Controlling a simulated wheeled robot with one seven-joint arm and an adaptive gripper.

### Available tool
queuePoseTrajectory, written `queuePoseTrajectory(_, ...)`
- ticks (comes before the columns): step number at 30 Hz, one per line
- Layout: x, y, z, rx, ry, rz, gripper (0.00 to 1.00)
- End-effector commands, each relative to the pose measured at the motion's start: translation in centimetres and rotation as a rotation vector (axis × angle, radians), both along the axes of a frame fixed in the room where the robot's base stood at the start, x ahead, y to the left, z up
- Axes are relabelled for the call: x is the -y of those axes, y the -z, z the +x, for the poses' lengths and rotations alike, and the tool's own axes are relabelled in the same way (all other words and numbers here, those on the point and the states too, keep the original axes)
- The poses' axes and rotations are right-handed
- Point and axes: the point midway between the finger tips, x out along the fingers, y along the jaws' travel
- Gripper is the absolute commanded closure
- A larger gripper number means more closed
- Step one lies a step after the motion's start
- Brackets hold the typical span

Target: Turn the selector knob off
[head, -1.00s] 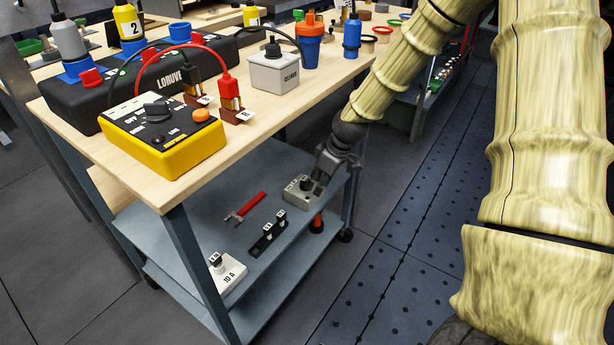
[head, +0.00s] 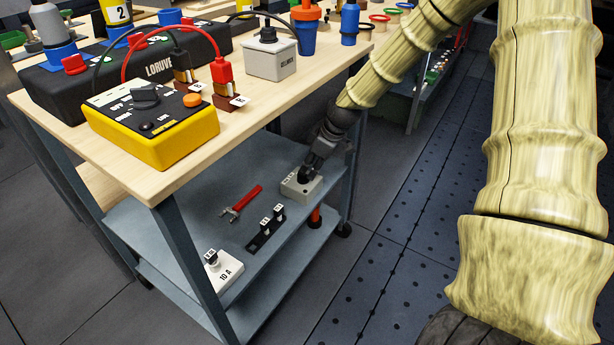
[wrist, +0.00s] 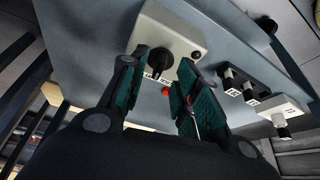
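A light grey box with a black selector knob stands on the cart's lower shelf. In the head view the box (head: 304,189) shows, with my gripper (head: 308,172) right over its top and hiding most of the knob. In the wrist view the box (wrist: 172,36) lies beyond my fingertips, and its black knob (wrist: 159,59) shows between them. My gripper (wrist: 165,68) is open there, with green-padded fingers on both sides of the knob. I cannot tell whether a finger touches it. White label marks beside the knob are too small to read.
On the lower shelf (head: 190,232) are a red-handled tool (head: 243,200), a black switch strip (head: 265,229) and a white "10 A" box (head: 226,270). A yellow meter (head: 170,140) and a grey knob box (head: 270,60) stand on the tabletop above. A cart leg (head: 353,150) stands close to my gripper.

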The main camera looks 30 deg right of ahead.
Motion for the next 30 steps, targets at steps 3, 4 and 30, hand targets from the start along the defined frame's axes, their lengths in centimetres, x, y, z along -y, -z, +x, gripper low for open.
queuePoseTrajectory(3, -0.4, 1.7, 0.5, -0.001, -0.001, -0.001, 0.69)
queuePoseTrajectory(4, -0.4, 1.9, 0.6, -0.001, -0.001, -0.001, 0.69)
queuePoseTrajectory(30, -0.8, 2.9, 1.1, 0.0, -0.001, 0.0, 1.0)
